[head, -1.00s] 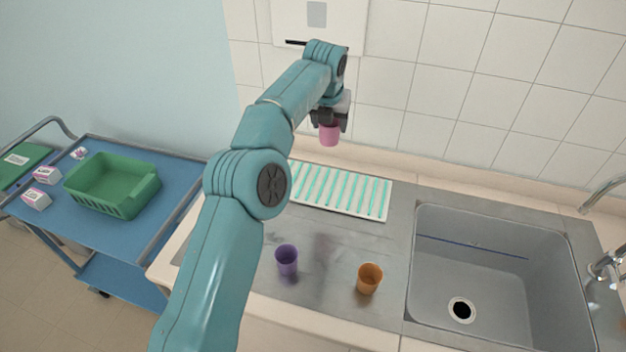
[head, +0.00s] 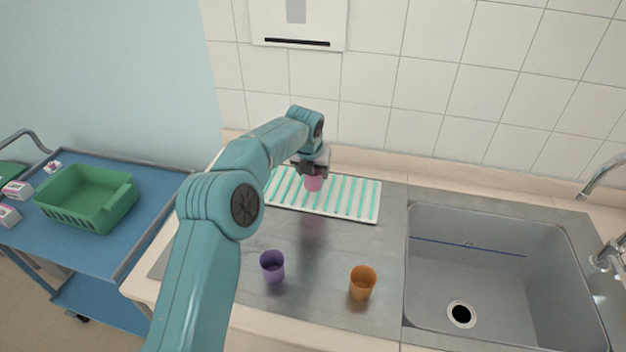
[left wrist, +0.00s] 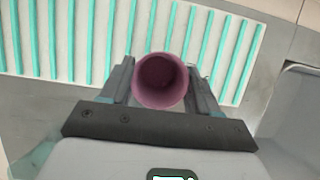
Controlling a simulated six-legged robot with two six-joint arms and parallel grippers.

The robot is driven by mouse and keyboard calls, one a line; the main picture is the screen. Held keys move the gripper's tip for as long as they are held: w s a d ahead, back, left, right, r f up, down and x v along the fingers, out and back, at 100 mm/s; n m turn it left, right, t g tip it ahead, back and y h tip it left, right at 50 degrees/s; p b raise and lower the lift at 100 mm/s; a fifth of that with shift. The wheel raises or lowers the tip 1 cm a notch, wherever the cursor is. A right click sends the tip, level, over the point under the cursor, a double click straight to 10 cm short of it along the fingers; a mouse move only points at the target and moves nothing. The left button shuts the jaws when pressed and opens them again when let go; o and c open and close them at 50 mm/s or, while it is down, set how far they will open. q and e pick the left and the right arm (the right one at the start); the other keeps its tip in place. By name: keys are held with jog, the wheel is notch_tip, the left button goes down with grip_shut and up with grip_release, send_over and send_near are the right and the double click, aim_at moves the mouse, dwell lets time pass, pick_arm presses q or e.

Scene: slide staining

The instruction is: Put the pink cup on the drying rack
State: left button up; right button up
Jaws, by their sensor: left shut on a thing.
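The pink cup (head: 313,183) is held in my left gripper (head: 313,168), which is shut on it. In the left wrist view the cup (left wrist: 160,80) sits between the two fingers with its open mouth facing the camera. The drying rack (head: 345,198) is a white tray with teal ridges on the counter by the back wall. In the head view the cup overlaps the rack's middle-left part and appears close above it; I cannot tell whether it touches. In the left wrist view the rack (left wrist: 85,40) lies behind the cup. My right gripper is out of view.
A purple cup (head: 272,266) and an orange cup (head: 362,283) stand on the steel counter in front of the rack. A sink (head: 490,270) is at the right. A blue cart (head: 150,190) with a green basket (head: 85,198) stands at the left.

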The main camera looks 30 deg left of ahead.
aim_at(313, 179)
pick_arm(q)
notch_tip(313, 179, down, 3)
jog(key=shift+f, duration=0.15)
jog(key=shift+f, duration=0.2)
jog(key=o, duration=1.2)
jog(key=shift+c, duration=0.2)
jog(key=shift+r, duration=0.1)
